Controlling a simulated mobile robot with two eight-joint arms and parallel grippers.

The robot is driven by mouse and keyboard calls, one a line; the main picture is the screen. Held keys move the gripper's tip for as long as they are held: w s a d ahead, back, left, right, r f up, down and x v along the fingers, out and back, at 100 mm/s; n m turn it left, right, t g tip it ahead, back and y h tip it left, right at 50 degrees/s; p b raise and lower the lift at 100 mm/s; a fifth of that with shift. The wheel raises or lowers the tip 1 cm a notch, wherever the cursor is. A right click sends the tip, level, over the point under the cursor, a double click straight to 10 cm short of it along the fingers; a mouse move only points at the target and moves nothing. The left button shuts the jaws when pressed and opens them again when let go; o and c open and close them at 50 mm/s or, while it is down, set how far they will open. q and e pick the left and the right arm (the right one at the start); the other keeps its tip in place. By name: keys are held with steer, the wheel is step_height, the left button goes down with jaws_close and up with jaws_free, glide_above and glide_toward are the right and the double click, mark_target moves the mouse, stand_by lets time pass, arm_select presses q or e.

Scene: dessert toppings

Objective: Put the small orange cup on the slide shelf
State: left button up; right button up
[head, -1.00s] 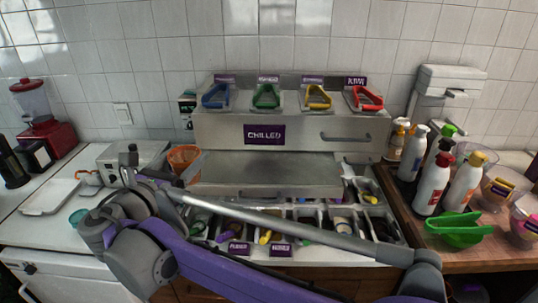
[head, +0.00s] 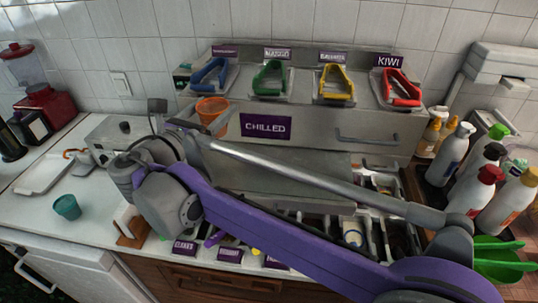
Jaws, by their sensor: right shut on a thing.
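The small orange cup (head: 211,111) is upright, in front of the left end of the chilled unit. My right gripper (head: 193,125) is shut on the cup from its left side; my own wrist partly hides the fingers. The slide shelf (head: 285,165), a flat steel surface under the CHILLED front, is partly covered by my right arm, which crosses from the lower right. The cup appears higher than this shelf and to its upper left. I cannot tell whether it touches the unit. My left gripper is not in view.
Blue, green, yellow and red handles (head: 401,88) line the unit's top. Topping bins (head: 352,232) lie below the shelf, partly behind my arm. Bottles (head: 449,152) and a green bowl (head: 495,262) crowd the right. A teal cup (head: 67,207) stands on the left counter.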

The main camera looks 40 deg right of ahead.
steer(key=shift+w+d, duration=0.15)
steer(key=shift+d, duration=0.1)
steer(key=shift+d+f, duration=0.1)
steer(key=shift+f, duration=0.05)
glide_above(223, 163)
step_height(223, 163, down, 5)
steer(key=shift+f, duration=0.1)
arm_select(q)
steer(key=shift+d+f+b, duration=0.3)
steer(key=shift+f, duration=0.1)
arm_select(e)
steer(key=shift+f, duration=2.2)
